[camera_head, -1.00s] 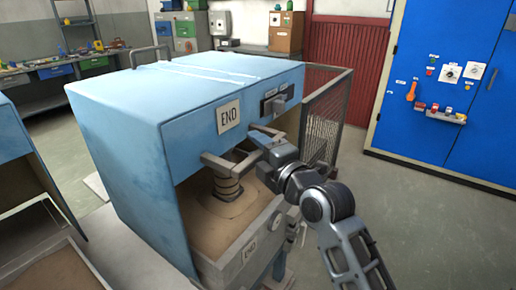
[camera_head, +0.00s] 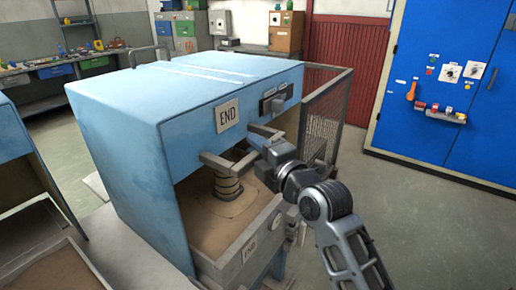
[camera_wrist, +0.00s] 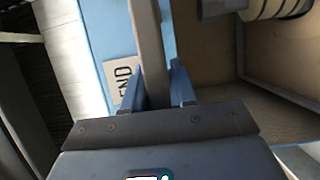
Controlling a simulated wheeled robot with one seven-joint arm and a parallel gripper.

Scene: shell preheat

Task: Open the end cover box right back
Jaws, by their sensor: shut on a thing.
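The end cover box is a blue hood (camera_head: 130,110) with an END plate (camera_head: 227,115), seen at the left of centre in the head view. It stands over a tan lower box, and its front is open below the panel. A grey handle bar (camera_head: 222,164) sticks out from its front lower edge. My gripper (camera_head: 262,151) is shut on this bar. In the wrist view the bar (camera_wrist: 148,35) runs between my two fingers (camera_wrist: 160,88), beside the END plate (camera_wrist: 123,79). My wrist hides part of the bar in the head view.
A ringed cylinder (camera_head: 227,186) stands inside the lower box (camera_head: 243,250). A mesh fence (camera_head: 326,113) stands behind the box at right. Blue cabinets (camera_head: 433,75) are at the far right. A similar blue box (camera_head: 12,150) is at left. The floor at right is clear.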

